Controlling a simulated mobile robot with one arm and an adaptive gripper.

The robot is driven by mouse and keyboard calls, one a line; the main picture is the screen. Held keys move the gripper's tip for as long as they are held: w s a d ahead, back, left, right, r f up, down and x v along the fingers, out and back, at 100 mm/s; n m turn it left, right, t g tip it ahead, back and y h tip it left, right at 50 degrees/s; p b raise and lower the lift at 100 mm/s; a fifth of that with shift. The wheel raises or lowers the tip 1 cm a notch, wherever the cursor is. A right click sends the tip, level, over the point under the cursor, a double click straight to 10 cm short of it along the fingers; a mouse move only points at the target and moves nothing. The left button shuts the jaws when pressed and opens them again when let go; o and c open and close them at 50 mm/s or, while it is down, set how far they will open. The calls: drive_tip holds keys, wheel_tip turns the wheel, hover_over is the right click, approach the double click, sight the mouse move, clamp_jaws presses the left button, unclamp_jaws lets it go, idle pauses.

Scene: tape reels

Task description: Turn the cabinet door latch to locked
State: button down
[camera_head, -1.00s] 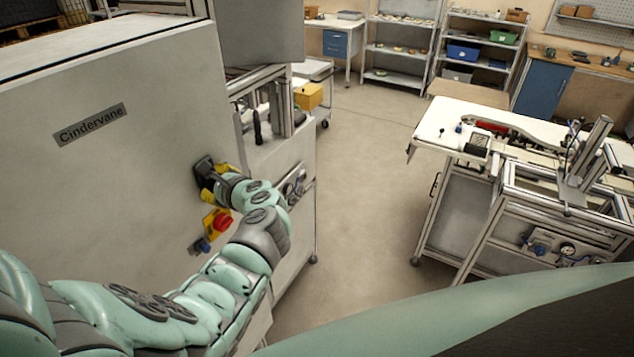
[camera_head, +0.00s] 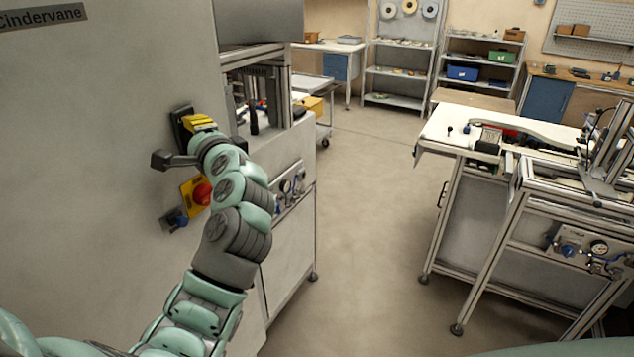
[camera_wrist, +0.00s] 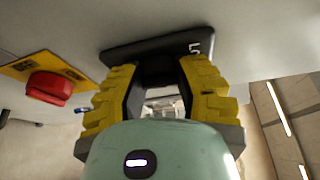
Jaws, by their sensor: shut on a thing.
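The cabinet door latch's black plate (camera_head: 181,128) is on the pale cabinet door, above the red knob. In the wrist view the same plate (camera_wrist: 150,46) shows white markings at one end, and a dark stalk runs down from it between my fingers. My gripper (camera_head: 200,124) is at the latch, and one yellow finger shows above my palm. In the wrist view the gripper's (camera_wrist: 158,90) yellow fingers flank the stalk and are shut on the latch handle. A dark bar juts left below the plate; I cannot tell whether it is handle or gripper. My palm hides the contact.
A red knob (camera_head: 202,192) on a yellow plate and a small blue-and-black switch (camera_head: 175,219) sit just below the latch.

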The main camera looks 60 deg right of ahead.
drive_tip(key=shift+f+n+b, duration=0.25)
drive_tip(key=shift+n+b, duration=0.25)
drive_tip(key=shift+b, duration=0.4)
drive_tip(key=shift+r, duration=0.15)
drive_tip(key=c, duration=0.6)
unclamp_jaws()
drive_tip(key=shift+r, duration=0.1)
drive_tip(key=v, duration=1.2)
drive_tip(key=shift+f, duration=0.25)
drive_tip(key=shift+t, duration=0.3)
